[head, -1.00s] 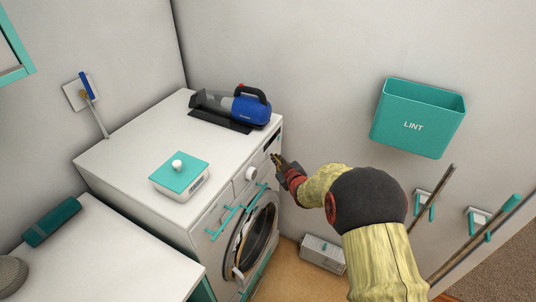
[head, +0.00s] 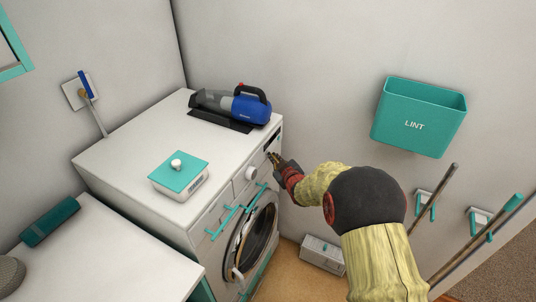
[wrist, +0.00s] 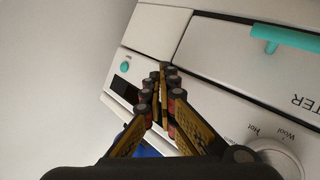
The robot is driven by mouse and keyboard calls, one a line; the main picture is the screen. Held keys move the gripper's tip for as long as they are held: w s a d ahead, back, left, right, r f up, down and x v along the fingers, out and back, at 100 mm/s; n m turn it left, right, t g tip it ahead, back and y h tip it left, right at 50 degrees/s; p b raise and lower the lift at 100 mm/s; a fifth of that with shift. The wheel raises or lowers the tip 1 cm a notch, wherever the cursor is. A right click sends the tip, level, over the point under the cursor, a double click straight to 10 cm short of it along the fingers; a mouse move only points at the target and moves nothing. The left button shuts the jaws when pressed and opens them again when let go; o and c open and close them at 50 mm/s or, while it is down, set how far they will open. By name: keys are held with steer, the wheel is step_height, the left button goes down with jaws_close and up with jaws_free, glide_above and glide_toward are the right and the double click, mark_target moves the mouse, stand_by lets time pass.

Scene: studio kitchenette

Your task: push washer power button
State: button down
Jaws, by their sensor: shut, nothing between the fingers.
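The white washer (head: 125,160) stands against the wall, its control panel facing my arm. In the wrist view, a small round teal button (wrist: 125,66) sits on the panel beside a dark display (wrist: 122,89); it looks like the power button, though no label is readable. My gripper (wrist: 163,72) is shut and empty, its fingertips close to the panel, to the right of the teal button in that view. Whether they touch the panel I cannot tell. In the head view, my gripper (head: 270,156) is at the panel between the display and the dial (head: 251,173), and hides part of it.
A teal-lidded box (head: 180,174) and a blue handheld vacuum (head: 238,105) stand on the washer top. Teal handles (head: 222,224) stick out from the washer front above its round door (head: 260,233). A teal lint bin (head: 415,118) hangs on the right wall.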

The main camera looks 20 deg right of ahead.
stand_by(0.3)
steer(key=shift+s+d, duration=0.35)
steer(key=shift+s, duration=0.1)
steer(key=s+d+p, duration=0.1)
steer(key=s+d, duration=0.2)
steer(key=s, duration=0.1)
steer(key=shift+s+d, duration=0.35)
steer(key=shift+s, duration=0.05)
steer(key=shift+f, duration=0.1)
stand_by(0.5)
